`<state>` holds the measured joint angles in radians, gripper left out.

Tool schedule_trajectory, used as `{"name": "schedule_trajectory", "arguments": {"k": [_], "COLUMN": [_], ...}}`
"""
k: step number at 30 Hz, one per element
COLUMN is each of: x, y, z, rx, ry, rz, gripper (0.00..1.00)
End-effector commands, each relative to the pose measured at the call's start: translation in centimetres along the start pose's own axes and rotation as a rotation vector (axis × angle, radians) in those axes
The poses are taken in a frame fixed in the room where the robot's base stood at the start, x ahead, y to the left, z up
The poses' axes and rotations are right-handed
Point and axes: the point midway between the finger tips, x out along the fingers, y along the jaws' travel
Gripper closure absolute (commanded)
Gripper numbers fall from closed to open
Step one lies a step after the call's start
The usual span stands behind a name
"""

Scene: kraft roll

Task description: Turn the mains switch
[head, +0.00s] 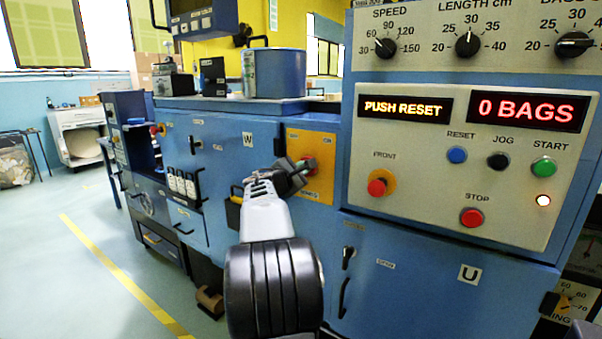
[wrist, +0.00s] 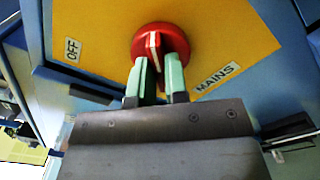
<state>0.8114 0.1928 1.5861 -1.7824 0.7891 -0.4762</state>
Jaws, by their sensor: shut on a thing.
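My gripper (wrist: 158,72) is shut on the switch's handle, with one green finger on each side. In the head view my gripper (head: 304,166) reaches the yellow plate (head: 325,147) on the blue machine front. There the fingers and wrist cover most of the knob.
A control panel (head: 425,190) with knobs and buttons stands right of the plate; its displays read PUSH RESET and 0 BAGS. A blue pot (head: 278,75) stands on the machine top. Door handles (head: 344,298) jut out below. Open floor (head: 75,270) lies left.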

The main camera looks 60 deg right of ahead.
Motion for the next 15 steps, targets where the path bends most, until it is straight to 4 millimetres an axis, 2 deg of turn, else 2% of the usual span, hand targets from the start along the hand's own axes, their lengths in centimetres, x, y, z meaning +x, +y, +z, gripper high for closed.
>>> {"name": "schedule_trajectory", "arguments": {"k": [7, 8, 15], "x": [0.00, 0.00, 0.00], "y": [-0.01, -0.01, 0.00], "z": [0.01, 0.01, 0.01], "rx": [0.006, 0.006, 0.004], "ry": [0.001, 0.001, 0.000], "rz": [-0.001, -0.001, -0.001], "gripper": [1.00, 0.85, 0.62]}}
